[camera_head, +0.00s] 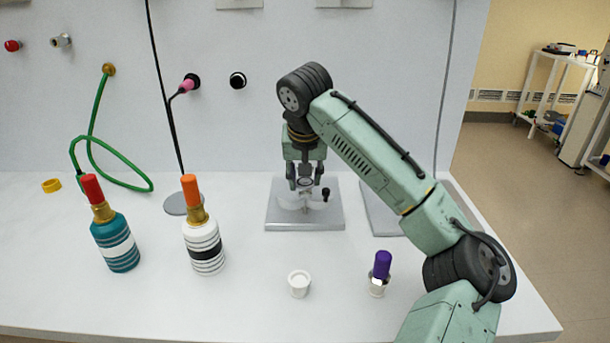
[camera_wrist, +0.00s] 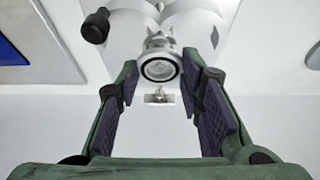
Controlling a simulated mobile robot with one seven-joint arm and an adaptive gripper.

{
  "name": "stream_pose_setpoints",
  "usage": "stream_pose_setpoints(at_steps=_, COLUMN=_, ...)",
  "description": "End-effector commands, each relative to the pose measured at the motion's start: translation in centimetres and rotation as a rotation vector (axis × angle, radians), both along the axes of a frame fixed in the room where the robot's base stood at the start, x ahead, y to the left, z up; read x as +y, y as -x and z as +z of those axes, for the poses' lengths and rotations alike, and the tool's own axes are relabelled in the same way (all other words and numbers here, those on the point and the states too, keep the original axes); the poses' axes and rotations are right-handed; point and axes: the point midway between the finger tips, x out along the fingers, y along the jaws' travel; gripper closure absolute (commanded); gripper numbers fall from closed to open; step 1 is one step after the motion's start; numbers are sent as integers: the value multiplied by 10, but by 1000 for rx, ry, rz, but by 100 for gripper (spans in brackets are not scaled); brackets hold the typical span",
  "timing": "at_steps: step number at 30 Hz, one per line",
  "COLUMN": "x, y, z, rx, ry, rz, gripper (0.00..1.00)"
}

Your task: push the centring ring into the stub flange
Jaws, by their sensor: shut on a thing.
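My gripper (camera_head: 305,181) points down over a grey base plate (camera_head: 305,222) in the head view. Its two fingers stand on either side of a small round metal ring, the centring ring (camera_wrist: 160,68), in the wrist view. The gripper is shut on this ring at its fingertips. The metal stub flange (camera_wrist: 159,41) shows just behind the ring in the wrist view, in line with it. White rounded parts and a black knob (camera_wrist: 95,26) stand beside it; the knob also shows in the head view (camera_head: 326,194). Whether the ring touches the flange is hidden.
A teal bottle (camera_head: 117,245) and a white striped bottle (camera_head: 204,248) stand at left. A white cup (camera_head: 299,284) and a purple-capped vial (camera_head: 381,268) stand in front. A green hose (camera_head: 92,150) hangs at the back wall. The bench between is clear.

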Motion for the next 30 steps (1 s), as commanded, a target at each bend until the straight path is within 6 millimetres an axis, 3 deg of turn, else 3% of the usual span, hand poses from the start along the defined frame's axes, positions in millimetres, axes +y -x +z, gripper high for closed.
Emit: stream_pose_setpoints(at_steps=30, x=0, y=0, z=-23, rx=0, ry=0, rz=0, gripper=88)
